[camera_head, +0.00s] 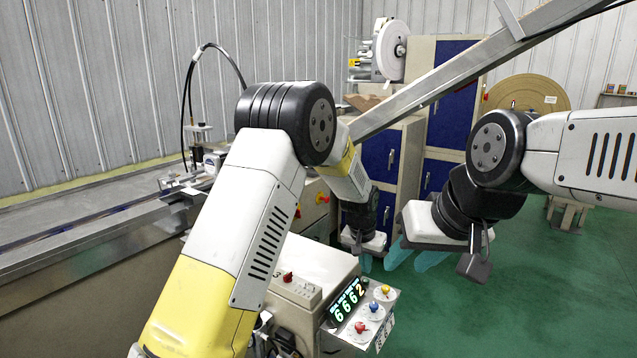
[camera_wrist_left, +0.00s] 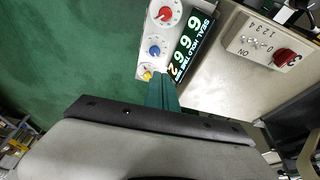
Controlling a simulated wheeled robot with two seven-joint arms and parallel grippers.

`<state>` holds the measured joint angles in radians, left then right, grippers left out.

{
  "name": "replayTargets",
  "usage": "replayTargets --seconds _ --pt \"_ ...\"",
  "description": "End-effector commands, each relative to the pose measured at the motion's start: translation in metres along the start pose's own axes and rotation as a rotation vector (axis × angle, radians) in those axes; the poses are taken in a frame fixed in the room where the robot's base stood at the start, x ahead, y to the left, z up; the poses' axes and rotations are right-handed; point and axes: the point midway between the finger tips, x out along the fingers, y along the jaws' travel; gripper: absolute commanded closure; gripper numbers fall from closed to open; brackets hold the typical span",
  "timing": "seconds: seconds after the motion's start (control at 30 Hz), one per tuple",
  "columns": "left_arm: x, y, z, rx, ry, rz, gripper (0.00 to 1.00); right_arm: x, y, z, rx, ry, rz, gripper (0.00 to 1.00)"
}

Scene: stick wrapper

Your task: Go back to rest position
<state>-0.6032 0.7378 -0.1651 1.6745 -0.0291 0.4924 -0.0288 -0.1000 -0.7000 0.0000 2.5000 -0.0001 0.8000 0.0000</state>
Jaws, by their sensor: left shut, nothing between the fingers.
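My left arm reaches in from the lower left and bends down at the elbow. Its gripper (camera_head: 365,263) points downward beside the control box, partly hidden behind my wrist. In the left wrist view the left fingers (camera_wrist_left: 162,92) are together with nothing between them, in front of the control panel. My right gripper (camera_head: 413,260) hangs at the centre right; its two teal fingers stand apart and no object shows between them. It is above the green floor, to the right of my left gripper.
The control panel (camera_head: 362,318) with coloured knobs and lit digits is close to my left arm. A long metal machine bed (camera_head: 70,235) runs along the left. Blue-door cabinets (camera_head: 452,110) stand behind. Green floor (camera_head: 560,290) is clear at the right.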

Motion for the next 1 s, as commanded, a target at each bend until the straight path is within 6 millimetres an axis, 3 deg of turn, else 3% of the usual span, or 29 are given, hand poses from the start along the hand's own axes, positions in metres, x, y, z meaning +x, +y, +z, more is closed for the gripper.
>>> replayTargets --seconds 0.27,0.47,0.7,0.9,1.0 --pt "-0.076 -0.035 0.014 -0.084 0.037 0.017 1.00 0.000 0.000 0.000 0.000 0.000 0.000 0.62" --pt "-0.163 -0.070 0.050 -0.176 0.084 0.032 1.00 0.000 0.000 0.000 0.000 0.000 0.000 0.62" --pt "-0.262 -0.098 0.129 -0.285 0.149 0.035 1.00 0.000 0.000 0.000 0.000 0.000 0.000 0.62" --pt "-0.318 -0.102 0.207 -0.361 0.206 0.016 1.00 0.000 0.000 0.000 0.000 0.000 0.000 0.62" --pt "-0.334 -0.098 0.244 -0.393 0.230 0.000 1.00 0.000 0.000 0.000 0.000 0.000 0.000 0.62"
